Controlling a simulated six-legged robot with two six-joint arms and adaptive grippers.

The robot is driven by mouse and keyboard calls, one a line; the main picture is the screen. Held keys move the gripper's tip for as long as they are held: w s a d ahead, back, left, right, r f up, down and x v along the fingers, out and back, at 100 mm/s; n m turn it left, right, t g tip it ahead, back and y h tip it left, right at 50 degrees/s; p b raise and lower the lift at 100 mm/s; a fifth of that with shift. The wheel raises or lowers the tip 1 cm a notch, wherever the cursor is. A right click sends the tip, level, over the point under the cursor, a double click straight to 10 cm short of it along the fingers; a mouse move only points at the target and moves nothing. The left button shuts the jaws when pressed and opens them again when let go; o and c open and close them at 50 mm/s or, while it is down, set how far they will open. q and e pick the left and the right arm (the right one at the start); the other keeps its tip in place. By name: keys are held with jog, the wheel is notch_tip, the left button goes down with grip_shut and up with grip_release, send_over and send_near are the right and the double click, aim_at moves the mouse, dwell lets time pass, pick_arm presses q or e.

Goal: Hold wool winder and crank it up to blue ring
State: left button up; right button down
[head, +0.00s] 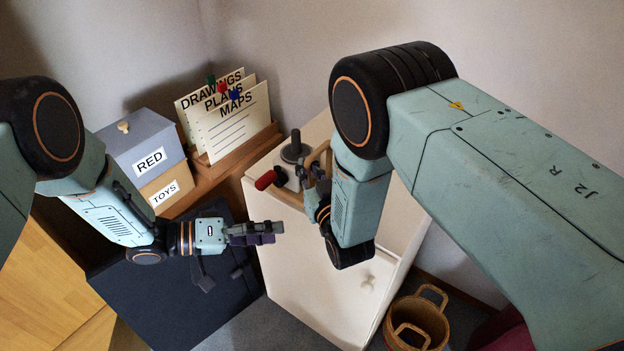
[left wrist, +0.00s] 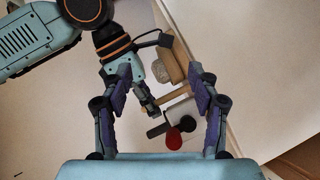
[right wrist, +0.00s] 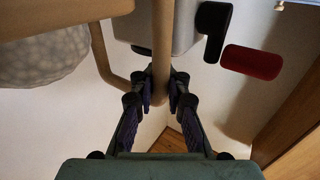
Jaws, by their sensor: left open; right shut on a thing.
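The wool winder (head: 291,168) stands on top of the white cabinet, with a dark upright spindle. Its red crank grip (head: 266,180) sticks out to the left. In the right wrist view the red grip (right wrist: 251,62) sits beside the dark crank arm (right wrist: 213,30). My right gripper (right wrist: 160,86) is shut on the winder's wooden handle (right wrist: 162,45). My left gripper (head: 278,232) is open and empty, below and apart from the red grip. In the left wrist view the red grip (left wrist: 173,138) lies between the open fingers (left wrist: 155,90), farther off. I cannot make out a blue ring.
The white cabinet (head: 330,290) has free room on top. A pale wool ball (left wrist: 164,76) is beside the winder. A wooden file rack (head: 235,150) and boxes labelled RED (head: 150,140) and TOYS (head: 165,200) stand behind left. A basket (head: 420,315) is at lower right.

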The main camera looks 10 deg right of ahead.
pick_arm(q)
jog(key=n+t, duration=0.2)
jog(key=n, duration=0.1)
jog(key=n+t+y, duration=0.2)
jog(key=n+t, duration=0.7)
send_near(257, 187)
jog(key=x, duration=0.2)
jog(key=shift+x, duration=5.2)
jog(key=shift+s, duration=0.1)
jog(key=c, duration=1.2)
jog(key=shift+f, duration=0.1)
jog(key=shift+c, duration=0.2)
